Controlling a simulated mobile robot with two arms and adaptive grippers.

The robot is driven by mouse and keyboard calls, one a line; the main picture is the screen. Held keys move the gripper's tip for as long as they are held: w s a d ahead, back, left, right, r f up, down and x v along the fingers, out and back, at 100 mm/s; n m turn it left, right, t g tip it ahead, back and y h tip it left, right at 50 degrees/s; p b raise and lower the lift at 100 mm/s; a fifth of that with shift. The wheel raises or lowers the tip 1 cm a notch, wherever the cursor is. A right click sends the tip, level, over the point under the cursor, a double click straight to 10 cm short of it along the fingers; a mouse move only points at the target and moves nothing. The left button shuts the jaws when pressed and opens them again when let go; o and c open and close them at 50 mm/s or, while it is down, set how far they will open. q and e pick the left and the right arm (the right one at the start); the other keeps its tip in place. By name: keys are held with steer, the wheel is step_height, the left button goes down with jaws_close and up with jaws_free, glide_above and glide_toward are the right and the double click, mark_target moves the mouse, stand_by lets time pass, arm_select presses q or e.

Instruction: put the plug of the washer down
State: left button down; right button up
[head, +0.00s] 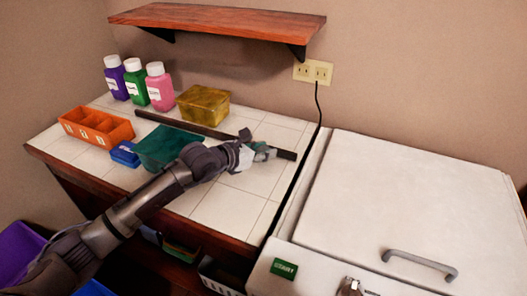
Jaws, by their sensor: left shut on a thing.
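The white washer (400,200) stands at the right with its top closed. A black cord (317,103) hangs from the wall outlet (313,72) and runs down between the counter and the washer. No free plug shows clearly. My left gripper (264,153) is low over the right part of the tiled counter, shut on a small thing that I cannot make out. A long dark bar (190,126) on the counter passes behind the gripper; I cannot tell whether they touch. A metal part at the bottom edge looks like my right gripper (350,287); its fingers are not clear.
On the counter (225,207) are an orange divided box (97,128), a blue box (125,154), a teal container (165,145), a yellow box (204,104) and several bottles (137,82). A wooden shelf (220,20) hangs above. Tiles in front of my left gripper are clear.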

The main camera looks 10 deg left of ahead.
arm_select(q)
steer(key=shift+f, duration=0.55)
steer(key=shift+f+b, duration=0.55)
steer(key=shift+f, duration=0.1)
steer(key=c, duration=0.8)
jaws_free()
steer(key=shift+r, duration=0.1)
arm_select(e)
steer(key=shift+s+f, duration=0.4)
steer(key=shift+f, duration=0.05)
arm_select(q)
steer(key=shift+r, duration=0.1)
arm_select(e)
steer(key=shift+r, duration=0.1)
arm_select(q)
steer(key=shift+s+a+r+p, duration=0.1)
steer(key=shift+r+p, duration=0.65)
steer(key=v, duration=0.5)
steer(key=b+v, duration=0.1)
steer(key=v, duration=0.5)
steer(key=shift+s+a+f+b, duration=0.1)
steer(key=shift+s+a+b, duration=0.15)
steer(key=shift+s+b, duration=0.05)
arm_select(e)
steer(key=shift+a, duration=0.15)
